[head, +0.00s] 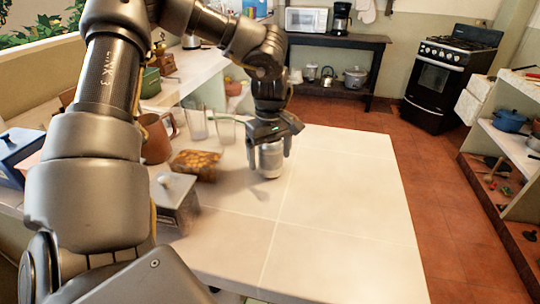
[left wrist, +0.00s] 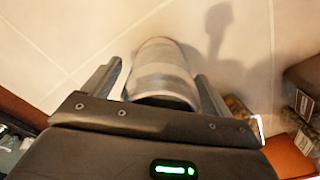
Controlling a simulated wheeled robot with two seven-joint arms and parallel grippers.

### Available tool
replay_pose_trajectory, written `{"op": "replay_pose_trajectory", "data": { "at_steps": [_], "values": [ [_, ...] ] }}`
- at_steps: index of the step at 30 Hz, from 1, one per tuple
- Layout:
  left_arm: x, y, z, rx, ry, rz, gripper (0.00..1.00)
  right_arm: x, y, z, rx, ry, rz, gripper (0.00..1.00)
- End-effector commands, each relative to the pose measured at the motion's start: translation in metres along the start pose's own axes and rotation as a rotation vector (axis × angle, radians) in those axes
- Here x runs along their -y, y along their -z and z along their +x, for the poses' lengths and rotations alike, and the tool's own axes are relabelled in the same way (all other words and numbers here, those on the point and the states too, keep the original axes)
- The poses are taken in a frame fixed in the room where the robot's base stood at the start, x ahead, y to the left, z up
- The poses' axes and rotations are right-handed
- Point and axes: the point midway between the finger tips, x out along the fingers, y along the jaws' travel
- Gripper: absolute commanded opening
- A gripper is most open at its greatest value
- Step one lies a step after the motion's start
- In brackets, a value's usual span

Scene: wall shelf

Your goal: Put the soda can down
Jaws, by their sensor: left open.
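The soda can (head: 270,160) is a silvery-grey cylinder standing upright on the pale tiled counter (head: 340,200). My left gripper (head: 270,146) is above it, pointing down, with a finger on each side of the can. In the left wrist view the can (left wrist: 162,72) lies between the two open fingers of the gripper (left wrist: 160,88), with a gap visible on both sides. The can's top is hidden by the gripper in the head view. My right gripper is not in view.
Left of the can are a snack bag (head: 196,164), drinking glasses (head: 225,130), a brown jug (head: 155,138) and a grey box with a knob (head: 176,200). The counter to the right and in front is clear. A black stove (head: 440,85) stands farther back.

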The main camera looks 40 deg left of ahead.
Motion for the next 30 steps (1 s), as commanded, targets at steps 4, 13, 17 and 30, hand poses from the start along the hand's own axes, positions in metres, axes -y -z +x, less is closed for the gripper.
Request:
{"op": "replay_pose_trajectory", "data": {
  "at_steps": [4,13,17,30],
  "values": [
    [0.000,0.000,0.000,0.000,0.000,0.000,0.78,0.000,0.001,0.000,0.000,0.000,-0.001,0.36],
    [0.000,0.000,0.000,0.000,0.000,0.000,0.39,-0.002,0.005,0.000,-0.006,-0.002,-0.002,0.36],
    [0.000,0.000,0.000,0.000,0.000,0.000,0.34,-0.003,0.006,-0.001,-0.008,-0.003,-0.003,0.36],
    [-0.001,0.000,-0.055,-0.004,-0.005,0.001,0.34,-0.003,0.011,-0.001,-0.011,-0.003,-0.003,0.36]
  ]
}}
